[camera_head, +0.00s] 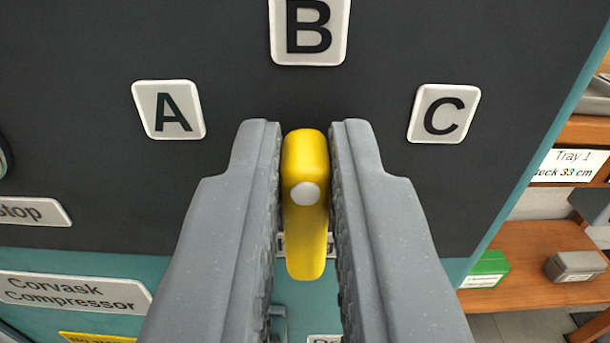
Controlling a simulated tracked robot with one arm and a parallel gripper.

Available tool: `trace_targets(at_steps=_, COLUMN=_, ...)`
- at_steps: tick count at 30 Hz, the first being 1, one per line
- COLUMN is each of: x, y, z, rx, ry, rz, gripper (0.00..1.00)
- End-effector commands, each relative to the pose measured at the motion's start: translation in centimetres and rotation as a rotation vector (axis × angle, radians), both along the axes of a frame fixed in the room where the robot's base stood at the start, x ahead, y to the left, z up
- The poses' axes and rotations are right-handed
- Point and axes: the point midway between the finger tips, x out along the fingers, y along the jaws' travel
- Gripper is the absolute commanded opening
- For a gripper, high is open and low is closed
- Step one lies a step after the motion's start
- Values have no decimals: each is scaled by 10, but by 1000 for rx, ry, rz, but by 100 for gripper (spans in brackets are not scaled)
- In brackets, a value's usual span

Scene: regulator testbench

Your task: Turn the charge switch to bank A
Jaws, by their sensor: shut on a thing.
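The charge switch (306,225) is a yellow bar handle with a pale round cap at its middle. It stands upright in the picture, its upper end towards the B label (309,30). The A label (168,109) is up and left of it, and the C label (443,113) is up and right. My gripper (305,135) is shut on the yellow handle, one grey finger along each side. The fingers hide part of the dark panel beside the switch, and a small plate behind the handle is mostly covered.
The dark panel (80,40) sits on a teal cabinet with a Corvask Compressor label (72,291). A stop label (30,211) is at the left. At the right, beyond the teal edge, wooden shelves (535,262) hold a green box (486,269) and a grey box (575,266).

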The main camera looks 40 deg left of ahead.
Motion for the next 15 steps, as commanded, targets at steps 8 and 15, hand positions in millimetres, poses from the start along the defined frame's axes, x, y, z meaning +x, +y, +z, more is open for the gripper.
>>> trace_targets(at_steps=8, x=-3, y=2, z=-4, rx=-109, ry=-71, rz=3, gripper=0)
trace_targets(at_steps=15, x=-5, y=5, z=-7, rx=-277, ry=-194, rz=3, gripper=0)
